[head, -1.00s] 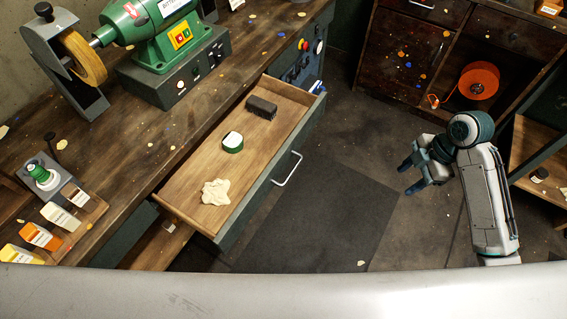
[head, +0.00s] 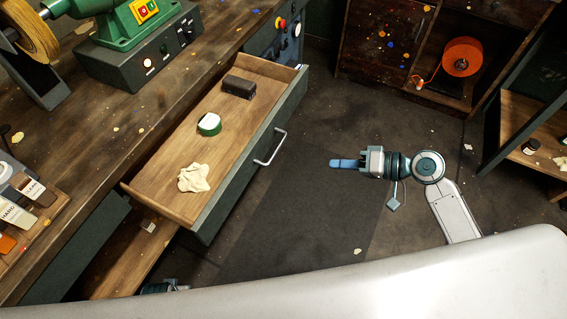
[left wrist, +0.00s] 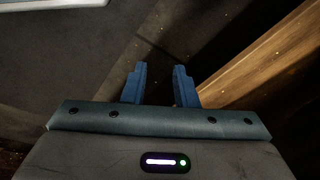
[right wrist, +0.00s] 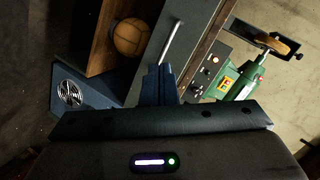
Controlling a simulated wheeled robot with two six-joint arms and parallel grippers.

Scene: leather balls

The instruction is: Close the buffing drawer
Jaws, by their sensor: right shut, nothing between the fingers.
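The buffing drawer (head: 222,192) is pulled out from under the workbench, with its silver bar handle (head: 270,147) on the front. It holds a dark block (head: 239,87), a green tin with a white top (head: 209,124) and a crumpled pale cloth (head: 193,178). My right gripper (head: 333,163) is shut and empty, pointing left towards the drawer front, apart from the handle. In the right wrist view the handle (right wrist: 170,42) lies beyond the fingertips (right wrist: 158,68). My left gripper (left wrist: 159,68) is open and empty over the floor beside a wooden board; its fingers are not visible in the head view.
The workbench (head: 150,120) carries a green buffing machine (head: 130,25) and bottles (head: 25,190). A low wooden shelf (head: 125,260) lies below the drawer. A dark cabinet with an orange reel (head: 462,57) stands at the back. A brown ball (right wrist: 131,37) shows in the right wrist view. Floor before the drawer is clear.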

